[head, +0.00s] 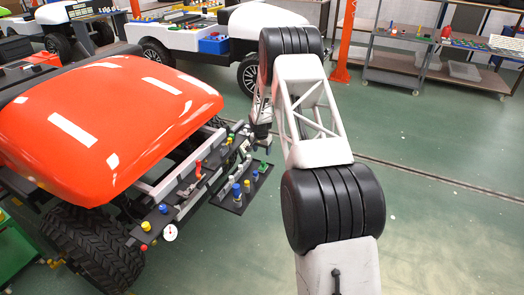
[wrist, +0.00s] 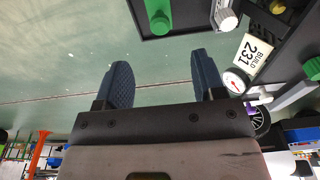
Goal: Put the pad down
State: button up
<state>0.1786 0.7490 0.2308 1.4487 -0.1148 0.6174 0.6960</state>
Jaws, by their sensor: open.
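My gripper (wrist: 160,68) is open in the wrist view, with its two dark blue ridged fingers apart and nothing between them. In the head view, the gripper (head: 261,135) is small and partly hidden by my arm, just above and beyond the dark peg tray (head: 229,203) beside the red cart. I cannot pick out a pad for certain in either view. In the wrist view, the dark tray (wrist: 187,33) lies ahead of the fingertips and holds a green peg (wrist: 158,14) and a white-capped peg (wrist: 227,19). The fingers look clear of the tray.
The red cart (head: 110,120) fills the left, with a peg rack along its end. A round gauge (wrist: 236,81) and a plate marked BUILD 231 (wrist: 252,52) sit right of the fingers. A white cart (head: 185,38) stands behind. Green floor (head: 430,150) at right is open.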

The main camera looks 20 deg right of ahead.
jog(key=s+a+r+n, duration=0.1)
jog(key=s+a+r, duration=0.2)
jog(key=s+r, duration=0.5)
jog(key=s+a+r+n, duration=0.1)
jog(key=s+a+r, duration=0.25)
jog(key=r, duration=0.85)
jog(key=s+a+r+n, duration=0.1)
jog(key=s+a+r, duration=0.1)
jog(key=s+r, duration=0.65)
jog(key=s+a+r+n+t, duration=0.1)
jog(key=s+a+r, duration=0.1)
jog(key=s+r, duration=0.55)
jog(key=s+a+r+n, duration=0.1)
jog(key=s+a+r, duration=0.2)
jog(key=s+r, duration=0.45)
jog(key=s+a+n, duration=0.2)
jog(key=s, duration=1.5)
jog(key=s+a+n, duration=0.1)
jog(key=s+a, duration=0.2)
jog(key=s, duration=1.3)
jog(key=shift+s+n+t+y, duration=0.3)
jog(key=shift+s+n+y, duration=0.1)
jog(key=shift+c, duration=0.4)
jog(key=shift+r, duration=0.1)
